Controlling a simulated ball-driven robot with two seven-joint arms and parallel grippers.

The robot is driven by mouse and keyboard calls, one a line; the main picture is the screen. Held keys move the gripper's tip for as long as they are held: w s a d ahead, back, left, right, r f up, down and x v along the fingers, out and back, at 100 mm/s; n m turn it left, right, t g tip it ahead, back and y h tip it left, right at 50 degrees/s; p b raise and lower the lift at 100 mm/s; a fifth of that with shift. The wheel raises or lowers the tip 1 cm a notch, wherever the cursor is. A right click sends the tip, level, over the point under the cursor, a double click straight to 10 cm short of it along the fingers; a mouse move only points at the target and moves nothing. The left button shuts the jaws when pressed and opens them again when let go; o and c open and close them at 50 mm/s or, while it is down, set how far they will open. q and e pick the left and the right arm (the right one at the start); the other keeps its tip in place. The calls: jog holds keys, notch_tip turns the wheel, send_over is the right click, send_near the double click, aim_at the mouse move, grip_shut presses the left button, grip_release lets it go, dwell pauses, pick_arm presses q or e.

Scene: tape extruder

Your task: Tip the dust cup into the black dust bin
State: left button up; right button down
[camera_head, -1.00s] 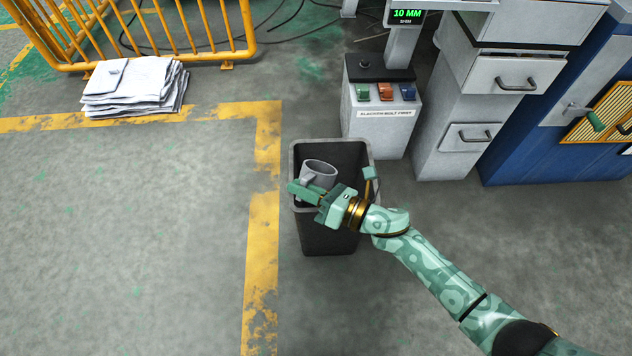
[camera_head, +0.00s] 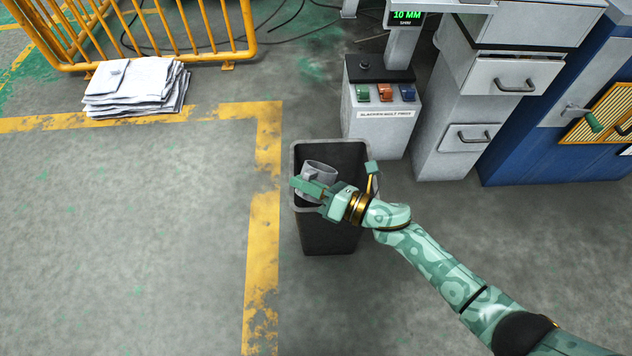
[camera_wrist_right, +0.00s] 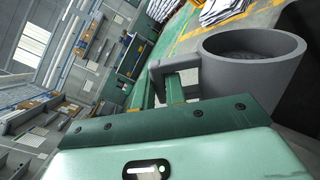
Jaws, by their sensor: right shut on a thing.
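The grey dust cup (camera_head: 319,172) is over the mouth of the black dust bin (camera_head: 330,236), inside the outline of its rim in the head view. My right gripper (camera_head: 312,187) is shut on the cup's handle. In the right wrist view the cup (camera_wrist_right: 250,75) is at the right, with grey dust inside it. The gripper's fingers (camera_wrist_right: 172,92) meet the handle at the cup's left side. The cup looks tilted in that view, but the camera is rolled too. I cannot tell how far below or above the rim the cup is. My left gripper is not in view.
A grey control box (camera_head: 375,130) with coloured switches stands behind the bin. Grey drawer cabinets (camera_head: 460,140) and a blue cabinet (camera_head: 540,160) are at the right. A pile of white sheets (camera_head: 135,88) lies by a yellow barrier (camera_head: 185,45).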

jog(key=shift+w+r, duration=0.1)
jog(key=shift+r, duration=0.15)
jog(key=shift+f, duration=0.1)
jog(key=shift+w+d+r+m, duration=0.3)
jog(key=shift+w+m, duration=0.1)
jog(key=shift+m, duration=0.3)
jog(key=shift+w+d+m, duration=0.1)
jog(key=shift+w+m, duration=0.05)
jog(key=shift+m, duration=0.25)
jog(key=shift+r, duration=0.1)
